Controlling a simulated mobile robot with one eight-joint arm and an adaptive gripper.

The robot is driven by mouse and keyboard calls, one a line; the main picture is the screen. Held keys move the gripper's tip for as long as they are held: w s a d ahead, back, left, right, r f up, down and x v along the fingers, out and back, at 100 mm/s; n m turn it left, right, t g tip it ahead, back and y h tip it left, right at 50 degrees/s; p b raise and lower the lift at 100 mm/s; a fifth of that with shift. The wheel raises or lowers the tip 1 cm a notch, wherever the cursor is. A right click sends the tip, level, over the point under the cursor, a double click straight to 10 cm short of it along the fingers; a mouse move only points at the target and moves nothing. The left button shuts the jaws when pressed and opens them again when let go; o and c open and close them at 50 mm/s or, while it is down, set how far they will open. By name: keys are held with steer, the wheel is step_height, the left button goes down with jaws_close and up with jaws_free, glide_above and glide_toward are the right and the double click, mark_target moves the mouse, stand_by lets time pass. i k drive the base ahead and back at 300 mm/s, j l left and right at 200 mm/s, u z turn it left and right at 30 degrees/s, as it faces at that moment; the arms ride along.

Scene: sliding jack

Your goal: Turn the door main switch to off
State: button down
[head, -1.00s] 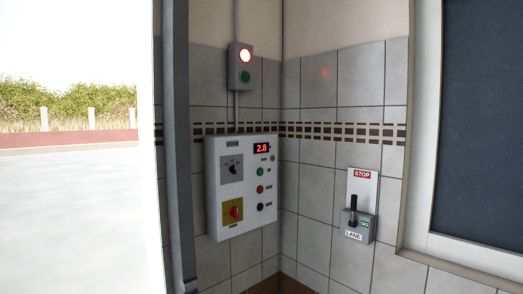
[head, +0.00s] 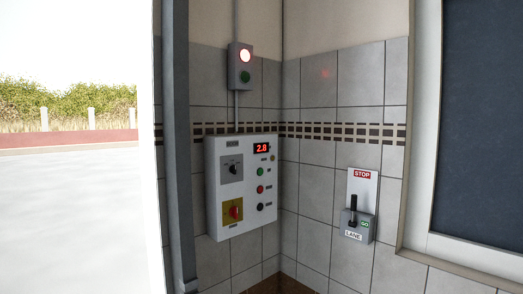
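A white control panel (head: 238,201) is fixed to the tiled wall left of the corner, with a label at its top left that appears to read "DOOR". A red rotary switch (head: 235,212) sits on a yellow plate (head: 228,222) at its lower left; its label is too small to read and its exact setting is hard to tell. Above it is a black rotary knob (head: 233,169) on a grey plate. A red display (head: 262,149) reads 2.8, with several small round buttons below it. My gripper is not in view.
A signal box (head: 240,68) above the panel has its red lamp lit and its green one dim. A lane lever (head: 353,208) with STOP and GO labels is on the wall to the right. A grey post (head: 179,140) stands left of the panel beside a bright opening.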

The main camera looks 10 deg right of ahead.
mark_target(233, 211)
steer(key=i+l+u, duration=0.15)
steer(key=i, duration=0.4)
steer(key=i+l+u, duration=0.1)
steer(key=i+l, duration=0.3)
steer(key=i+l+u, duration=0.15)
steer(key=i+l, duration=0.25)
steer(key=i, duration=0.25)
